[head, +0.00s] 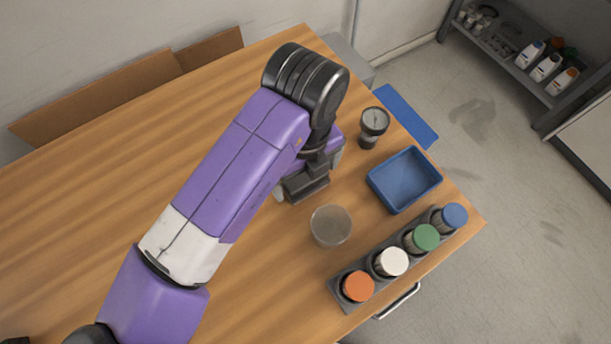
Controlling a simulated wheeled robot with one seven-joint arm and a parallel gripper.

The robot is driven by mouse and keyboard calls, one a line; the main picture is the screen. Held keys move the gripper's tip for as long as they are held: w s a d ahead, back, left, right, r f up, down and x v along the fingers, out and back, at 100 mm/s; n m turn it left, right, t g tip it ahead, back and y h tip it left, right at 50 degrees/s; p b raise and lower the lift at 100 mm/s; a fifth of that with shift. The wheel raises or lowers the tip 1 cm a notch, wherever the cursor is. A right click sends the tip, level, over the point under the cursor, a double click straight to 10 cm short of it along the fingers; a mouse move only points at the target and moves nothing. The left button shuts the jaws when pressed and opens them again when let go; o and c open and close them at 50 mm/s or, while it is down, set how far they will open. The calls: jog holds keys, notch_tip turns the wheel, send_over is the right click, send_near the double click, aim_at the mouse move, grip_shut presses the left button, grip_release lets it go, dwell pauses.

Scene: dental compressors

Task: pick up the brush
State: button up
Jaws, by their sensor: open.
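I cannot make out a brush anywhere in the head view; my arm covers part of the table and may hide it. My gripper (305,187) is over the wooden table (130,155), pointing down at the end of my purple and white arm. Its dark lower part shows, but the arm hides much of the finger gap and whatever lies beneath. No held object shows at it. It is open.
A round translucent cup (331,225) stands just below-right of my gripper. The table's left side looks clear.

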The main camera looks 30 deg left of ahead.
aim_at(305, 176)
jog(key=shift+f, duration=0.6)
jog(key=c, duration=1.3)
jog(key=shift+c, duration=0.2)
notch_tip(305, 176, up, 20)
